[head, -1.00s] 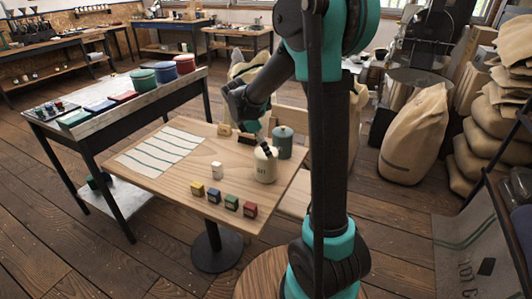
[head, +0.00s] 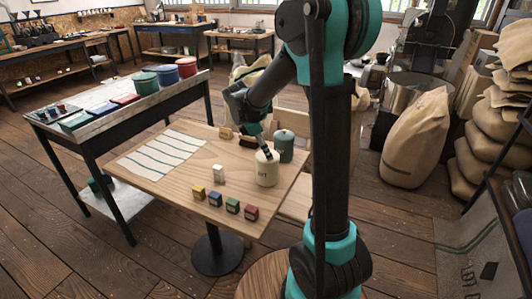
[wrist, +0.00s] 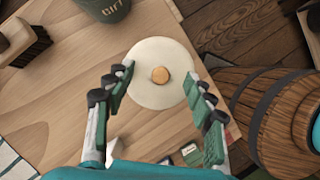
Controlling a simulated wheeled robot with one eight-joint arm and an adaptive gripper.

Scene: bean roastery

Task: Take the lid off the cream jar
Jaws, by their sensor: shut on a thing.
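The cream jar (head: 266,172) stands upright on the wooden table, with dark lettering on its front. In the wrist view its round cream lid (wrist: 150,52) shows from above with a small wooden knob (wrist: 160,75) in the middle. My gripper (wrist: 160,79) has one finger on each side of the lid and is shut on it. In the head view my gripper (head: 264,149) is right at the jar's top. I cannot make out any gap between lid and jar. The jar's body is mostly hidden under the lid in the wrist view.
A green lidded canister (head: 284,147) stands close behind the jar. A dark brush (head: 248,141) lies to its left. A barrel (wrist: 275,110) stands right in the wrist view.

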